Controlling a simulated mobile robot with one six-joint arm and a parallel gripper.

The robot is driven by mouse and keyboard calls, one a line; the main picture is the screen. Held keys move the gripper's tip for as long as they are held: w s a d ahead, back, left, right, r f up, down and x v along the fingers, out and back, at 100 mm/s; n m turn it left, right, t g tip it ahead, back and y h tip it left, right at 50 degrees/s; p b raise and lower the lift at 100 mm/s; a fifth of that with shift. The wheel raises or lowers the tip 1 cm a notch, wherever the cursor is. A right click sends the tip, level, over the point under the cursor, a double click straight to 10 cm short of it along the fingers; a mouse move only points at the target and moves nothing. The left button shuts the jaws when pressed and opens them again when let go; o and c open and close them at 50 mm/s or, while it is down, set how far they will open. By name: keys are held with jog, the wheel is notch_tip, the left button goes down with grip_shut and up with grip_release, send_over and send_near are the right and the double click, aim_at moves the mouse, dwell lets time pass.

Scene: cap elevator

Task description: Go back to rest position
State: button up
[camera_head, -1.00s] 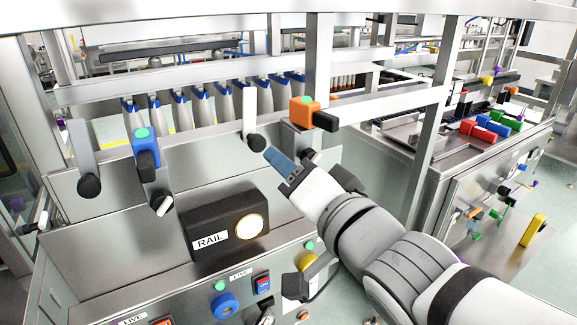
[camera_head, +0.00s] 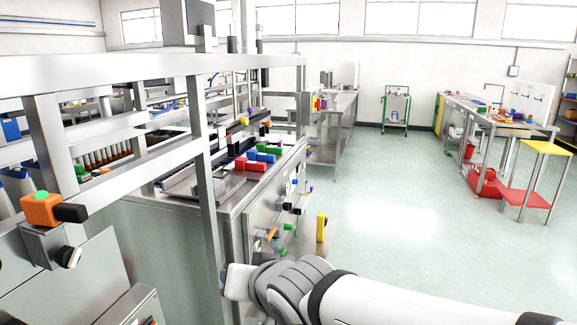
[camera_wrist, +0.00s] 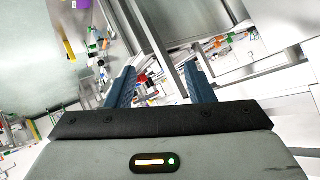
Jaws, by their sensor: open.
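My gripper shows in the wrist view (camera_wrist: 160,88) with its two blue fingers apart and nothing between them. Beyond the fingers are steel frame bars and small coloured parts, seen at a tilt. In the head view my arm (camera_head: 300,285) reaches in from the lower right, and its wrist end is near the lower middle, in front of the steel machine (camera_head: 225,235). The fingers are hidden in the head view. I cannot tell the exact gap between the arm and the machine.
An orange block with a green button (camera_head: 41,209) sits on the machine frame at left. Coloured blocks (camera_head: 258,157) lie on the machine top. A yellow handle (camera_head: 321,227) stands out from its side. Open floor (camera_head: 400,220) lies to the right. A red and yellow stand (camera_head: 548,148) is at far right.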

jog(key=d+f+m+g+h, duration=0.1)
jog(key=d+f+h, duration=0.35)
jog(key=d, duration=0.65)
jog(key=s+d+f+g+h, duration=0.1)
jog(key=s+d+f+g, duration=0.2)
jog(key=d, duration=0.3)
jog(key=s+d+f+g+h, duration=0.1)
jog(key=s+d+f+g, duration=0.1)
jog(key=s+d, duration=0.4)
jog(key=shift+d+f+m+g, duration=0.3)
jog(key=shift+d+f+g, duration=0.1)
jog(key=shift+d+f, duration=0.05)
